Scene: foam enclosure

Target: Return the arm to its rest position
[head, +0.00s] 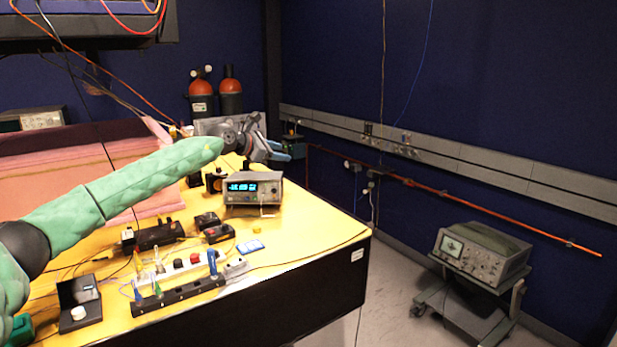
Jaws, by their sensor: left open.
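My left arm (130,187), in a green quilted sleeve, comes in from the left and stretches out over the yellow table (310,235). My left gripper (277,151) is at its end, above the far right part of the table, beyond the metering box with the blue lit display (252,189). Its jaws are open and I see nothing held in them. My right gripper is not in view.
Pink foam blocks (60,175) stand behind the arm. Black boxes, a socket strip (178,296) and cables crowd the table's front left. Two orange-topped cylinders (230,95) stand behind the gripper. An oscilloscope (480,250) sits on a cart at right; floor between is clear.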

